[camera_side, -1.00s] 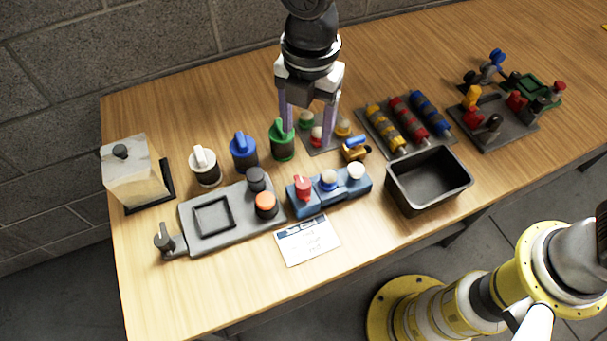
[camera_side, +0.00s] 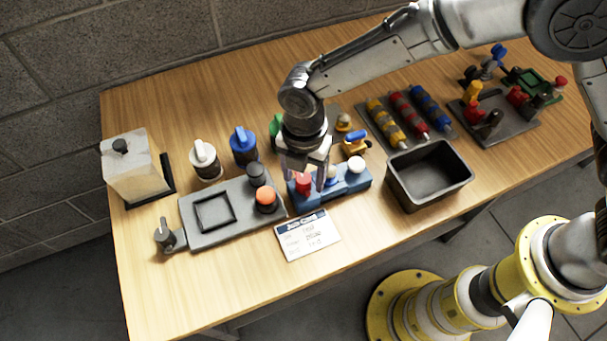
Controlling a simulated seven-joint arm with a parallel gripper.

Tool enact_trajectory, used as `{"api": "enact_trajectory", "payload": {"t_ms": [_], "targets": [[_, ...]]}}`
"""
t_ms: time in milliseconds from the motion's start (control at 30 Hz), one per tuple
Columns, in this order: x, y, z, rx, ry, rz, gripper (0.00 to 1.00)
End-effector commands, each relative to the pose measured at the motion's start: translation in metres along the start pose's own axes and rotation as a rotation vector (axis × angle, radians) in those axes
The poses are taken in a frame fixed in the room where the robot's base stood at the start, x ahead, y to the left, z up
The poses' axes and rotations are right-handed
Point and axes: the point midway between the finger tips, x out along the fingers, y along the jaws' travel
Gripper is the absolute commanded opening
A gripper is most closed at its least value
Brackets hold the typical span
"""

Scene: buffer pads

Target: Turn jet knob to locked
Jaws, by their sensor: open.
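I cannot tell for sure which knob is the jet one; no label is legible. A dark, upright knob (camera_side: 164,236) stands on a small bracket at the left end of the grey plate (camera_side: 220,233). A blue base (camera_side: 348,187) carries a red knob (camera_side: 303,184), a pale knob (camera_side: 331,177) and a white knob (camera_side: 356,163). My gripper (camera_side: 305,182) points down with its jaws open, one finger on each side of the red knob in this view. Whether it touches the knob cannot be told. My gripper and wrist hide part of the green-topped canister behind.
The grey plate has a black cap (camera_side: 256,173) and an orange button (camera_side: 266,197). A white-topped canister (camera_side: 205,160) and a blue-topped one (camera_side: 243,146) stand behind it. A black bin (camera_side: 430,172) is to the right. A printed card (camera_side: 308,235) lies in front.

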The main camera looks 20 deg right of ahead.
Motion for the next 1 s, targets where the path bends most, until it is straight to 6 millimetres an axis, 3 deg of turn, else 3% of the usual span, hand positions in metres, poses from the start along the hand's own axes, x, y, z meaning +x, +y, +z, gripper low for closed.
{"api": "enact_trajectory", "payload": {"t_ms": [367, 767, 1000], "targets": [[0.0069, -0.0002, 0.0, 0.0, 0.0, 0.0, 0.67], [0.0064, -0.0002, 0.0, 0.0, 0.0, 0.0, 0.0], [0.0063, -0.0002, 0.0, 0.005, 0.0, 0.0, 0.0]]}}
